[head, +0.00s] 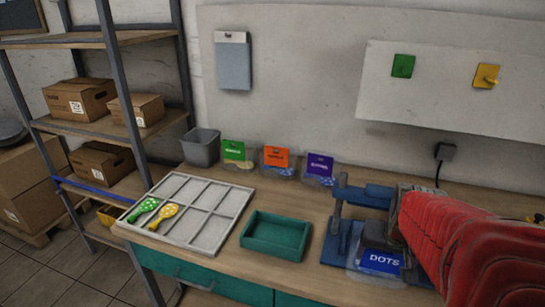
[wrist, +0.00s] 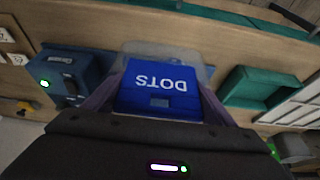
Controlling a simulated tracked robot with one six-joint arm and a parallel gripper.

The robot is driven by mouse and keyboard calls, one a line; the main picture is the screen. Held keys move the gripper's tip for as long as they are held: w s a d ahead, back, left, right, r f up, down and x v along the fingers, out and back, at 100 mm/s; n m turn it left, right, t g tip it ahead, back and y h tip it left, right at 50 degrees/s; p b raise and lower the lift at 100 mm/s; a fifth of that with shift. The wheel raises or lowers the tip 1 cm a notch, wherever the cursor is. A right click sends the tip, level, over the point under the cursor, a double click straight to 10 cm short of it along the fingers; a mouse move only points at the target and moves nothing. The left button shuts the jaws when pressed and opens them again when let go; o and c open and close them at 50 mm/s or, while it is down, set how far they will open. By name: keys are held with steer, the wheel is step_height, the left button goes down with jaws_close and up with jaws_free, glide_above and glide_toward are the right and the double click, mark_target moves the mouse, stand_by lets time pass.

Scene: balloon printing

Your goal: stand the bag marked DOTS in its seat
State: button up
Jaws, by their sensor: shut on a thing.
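The bag marked DOTS (head: 380,261) has a blue label and a clear body, and shows at the lower right of the head view in front of the blue press. In the wrist view the bag (wrist: 158,90) is between the fingers of my gripper (wrist: 160,98), with its label upside down. My gripper is shut on it. In the head view my red arm hides most of the gripper. Green (head: 234,151), orange (head: 276,157) and purple (head: 319,165) bags stand in a row at the back of the bench. I cannot make out the DOTS seat.
The blue press (head: 343,240) stands close to the held bag. A teal tray (head: 276,248) and a white divided tray (head: 219,222) with a green and a yellow balloon lie left of it. A grey bin (head: 201,148) stands behind. Bare bench lies between the trays and the bags.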

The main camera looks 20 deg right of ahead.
steer(key=shift+x, duration=1.65)
steer(key=shift+w+f, duration=0.1)
steer(key=shift+f, duration=0.05)
steer(key=shift+w+d+f, duration=0.1)
steer(key=shift+w+d, duration=0.7)
steer(key=shift+w, duration=0.35)
steer(key=shift+w+d+f, duration=0.15)
steer(key=shift+w+d, duration=0.65)
steer(key=shift+w, duration=0.4)
steer(key=shift+w+d+f, duration=0.1)
steer(key=shift+w+d, duration=0.75)
steer(key=shift+w, duration=0.3)
steer(key=o, duration=1.1)
